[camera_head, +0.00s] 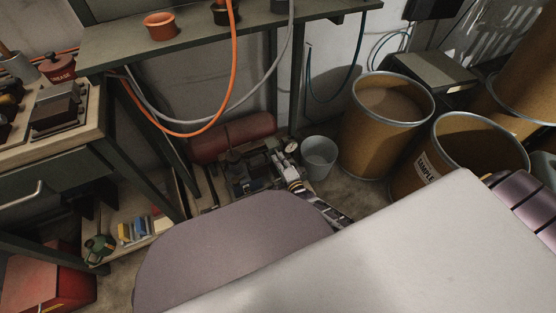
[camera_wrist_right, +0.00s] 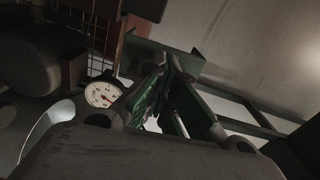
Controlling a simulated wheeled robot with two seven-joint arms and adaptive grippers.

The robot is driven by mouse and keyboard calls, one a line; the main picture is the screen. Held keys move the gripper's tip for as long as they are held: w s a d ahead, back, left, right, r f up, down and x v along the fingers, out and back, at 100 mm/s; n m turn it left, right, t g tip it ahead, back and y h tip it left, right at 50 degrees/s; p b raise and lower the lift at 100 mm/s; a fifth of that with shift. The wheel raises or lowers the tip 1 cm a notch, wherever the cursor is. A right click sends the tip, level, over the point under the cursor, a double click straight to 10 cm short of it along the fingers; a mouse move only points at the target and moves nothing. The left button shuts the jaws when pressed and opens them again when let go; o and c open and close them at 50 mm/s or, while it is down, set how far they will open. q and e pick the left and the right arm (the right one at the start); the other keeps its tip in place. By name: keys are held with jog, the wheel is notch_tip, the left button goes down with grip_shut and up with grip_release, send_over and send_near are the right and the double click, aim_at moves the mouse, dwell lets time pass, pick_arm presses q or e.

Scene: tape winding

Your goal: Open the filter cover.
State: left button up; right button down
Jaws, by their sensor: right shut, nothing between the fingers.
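No filter cover can be made out clearly. A compressor-like machine (camera_head: 240,172) sits on the floor under the shelf bench, with a red tank (camera_head: 232,136) behind it. A round white gauge (camera_head: 292,147) is on its right side and shows at left in the right wrist view (camera_wrist_right: 103,95). My right gripper (camera_head: 281,162) is down at the machine's right side, close to the gauge. Its fingers (camera_wrist_right: 172,75) are shut and empty. Whether they touch the machine cannot be told. My left gripper is not in view.
A grey bucket (camera_head: 319,158) and brown drums (camera_head: 386,115) stand right of the machine. Orange and grey hoses (camera_head: 233,70) hang from the shelf bench (camera_head: 220,40). A workbench (camera_head: 95,135) is at left. My own body hides the lower middle.

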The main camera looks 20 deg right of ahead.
jog(key=c, duration=2.1)
grip_release()
jog(key=shift+f, duration=0.1)
jog(key=o, duration=1.4)
jog(key=shift+s, duration=0.1)
jog(key=s, duration=1.2)
jog(key=shift+d, duration=0.2)
